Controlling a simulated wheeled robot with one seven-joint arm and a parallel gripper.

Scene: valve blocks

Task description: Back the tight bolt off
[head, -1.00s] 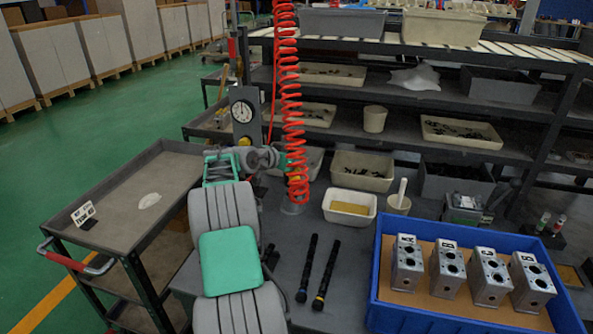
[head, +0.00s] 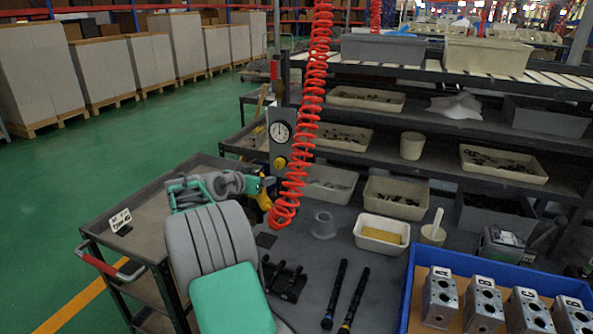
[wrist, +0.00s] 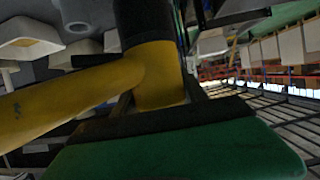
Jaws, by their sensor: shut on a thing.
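My gripper (head: 262,190) is shut on a yellow tool with a dark end, seen small in the head view (head: 265,200) and large in the wrist view (wrist: 155,75). The red coiled hose (head: 300,150) reaches down beside it. The tool is above the back left of the bench. Several grey valve blocks (head: 482,305) with letter labels stand in a blue tray (head: 405,300) at the lower right, well away from my gripper. The bolts on the blocks are too small to make out, so the tight one cannot be told.
Two black bar tools (head: 335,295) lie on the bench beside a dark rack (head: 287,280). A clear cup-like holder (head: 323,225), a cream bin with a yellow pad (head: 381,234) and a pot (head: 433,234) stand behind. A cart (head: 150,235) is at left.

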